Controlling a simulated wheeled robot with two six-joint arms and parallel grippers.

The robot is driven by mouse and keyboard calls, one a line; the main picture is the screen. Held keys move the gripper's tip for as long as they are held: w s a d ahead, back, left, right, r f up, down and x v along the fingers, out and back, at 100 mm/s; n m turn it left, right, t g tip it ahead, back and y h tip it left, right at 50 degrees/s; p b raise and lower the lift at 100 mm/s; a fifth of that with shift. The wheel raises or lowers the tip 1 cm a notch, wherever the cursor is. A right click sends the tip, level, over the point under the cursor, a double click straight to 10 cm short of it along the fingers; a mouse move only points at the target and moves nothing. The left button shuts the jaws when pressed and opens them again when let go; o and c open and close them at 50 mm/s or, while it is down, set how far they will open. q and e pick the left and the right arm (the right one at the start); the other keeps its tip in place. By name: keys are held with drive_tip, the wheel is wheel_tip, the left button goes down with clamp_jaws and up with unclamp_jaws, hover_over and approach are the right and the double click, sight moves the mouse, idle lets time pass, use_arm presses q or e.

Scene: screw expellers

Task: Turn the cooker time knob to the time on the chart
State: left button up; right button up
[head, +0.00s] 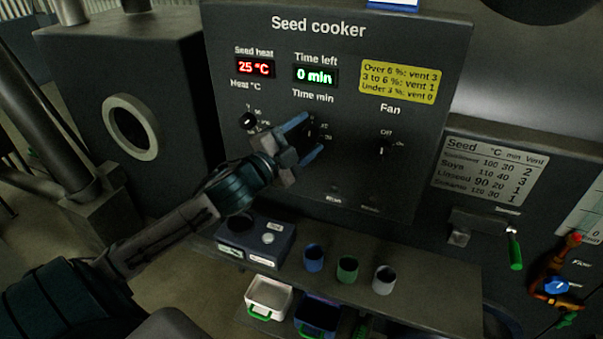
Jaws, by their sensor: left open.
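The seed cooker panel (440,60) stands in front of me. Its red display (255,68) reads 25 °C and its green display (315,75) reads 0 min. The time knob (311,131) sits under the "Time min" label, partly hidden by my left gripper. My left gripper (307,137) is open, with its blue fingertips on either side of the knob; I cannot tell whether they touch it. My right gripper is not in view.
The heat knob (248,121) is left of my gripper and the fan knob (383,146) is to its right. A yellow vent note (398,82) is above. Blue, green and grey cups (348,269) stand on the shelf below. A green-handled lever (514,250) is at right.

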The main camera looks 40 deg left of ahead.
use_arm(q)
drive_tip(key=s+d+r+p, duration=0.1)
drive_tip(key=s+d+p, duration=0.4)
drive_tip(key=s, duration=0.5)
drive_tip(key=shift+d+p, duration=0.4)
drive_tip(key=shift+p, duration=0.65)
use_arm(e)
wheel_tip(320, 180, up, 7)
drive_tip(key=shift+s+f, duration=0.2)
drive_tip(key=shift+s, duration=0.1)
use_arm(q)
drive_tip(key=shift+s, duration=0.1)
